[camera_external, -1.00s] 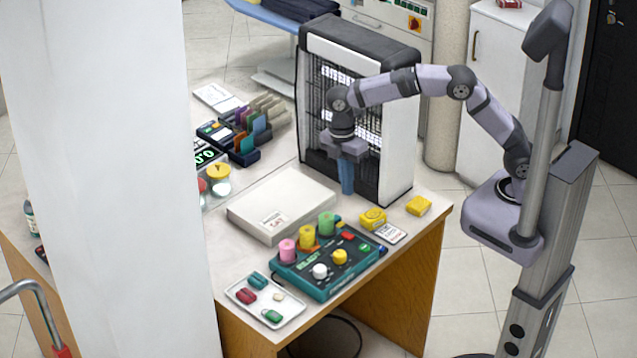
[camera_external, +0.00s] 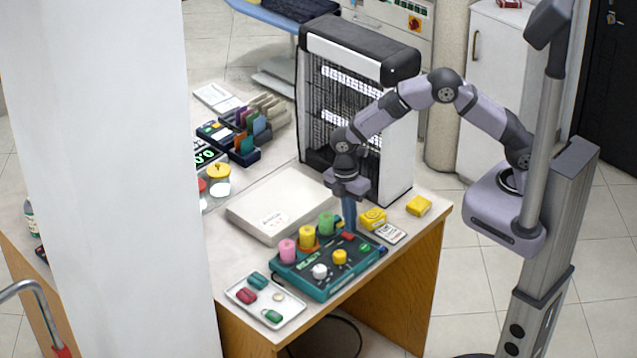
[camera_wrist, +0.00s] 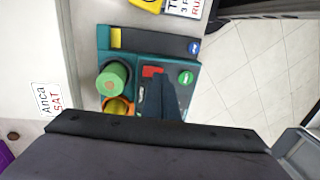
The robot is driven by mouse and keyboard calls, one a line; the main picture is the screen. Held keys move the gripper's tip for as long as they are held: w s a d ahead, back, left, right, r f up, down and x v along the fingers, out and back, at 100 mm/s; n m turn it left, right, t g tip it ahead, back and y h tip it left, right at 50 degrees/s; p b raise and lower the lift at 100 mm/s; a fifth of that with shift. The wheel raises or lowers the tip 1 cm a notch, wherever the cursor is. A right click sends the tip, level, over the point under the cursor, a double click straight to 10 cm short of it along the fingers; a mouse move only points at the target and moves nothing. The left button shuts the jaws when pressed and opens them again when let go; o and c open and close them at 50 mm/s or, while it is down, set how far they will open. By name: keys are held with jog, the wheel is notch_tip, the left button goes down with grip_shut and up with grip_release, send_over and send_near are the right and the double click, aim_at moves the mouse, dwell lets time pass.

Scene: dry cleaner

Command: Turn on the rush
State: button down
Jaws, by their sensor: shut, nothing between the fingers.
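A teal control box (camera_external: 318,284) sits at the table's front edge. It carries a red switch (camera_external: 348,236), a green button (camera_external: 365,247), a white knob (camera_external: 320,271) and a yellow knob (camera_external: 340,257). Pink, yellow and green cylinders stand along its back. My gripper (camera_external: 349,228) is shut and empty, pointing down just above the box's back right part, near the red switch. In the wrist view, the dark fingers (camera_wrist: 168,90) lie between the red switch (camera_wrist: 152,71) and the green button (camera_wrist: 186,77). I cannot tell whether they touch. No rush label is legible on the box.
A flat white box (camera_external: 270,208) lies behind the control box. A yellow object (camera_external: 372,218) and a printed card (camera_external: 390,233) lie to its right. A tray (camera_external: 240,298) of small coloured pieces is at the front left. The tall heater-like unit (camera_external: 398,150) stands behind my gripper.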

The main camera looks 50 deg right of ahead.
aim_at(348, 235)
jog(key=shift+s+f, duration=0.15)
jog(key=shift+f, duration=0.9)
jog(key=shift+s+f, duration=0.1)
jog(key=shift+f, duration=0.2)
jog(key=shift+d, duration=0.1)
jog(key=shift+w+r, duration=0.1)
jog(key=shift+w, duration=0.8)
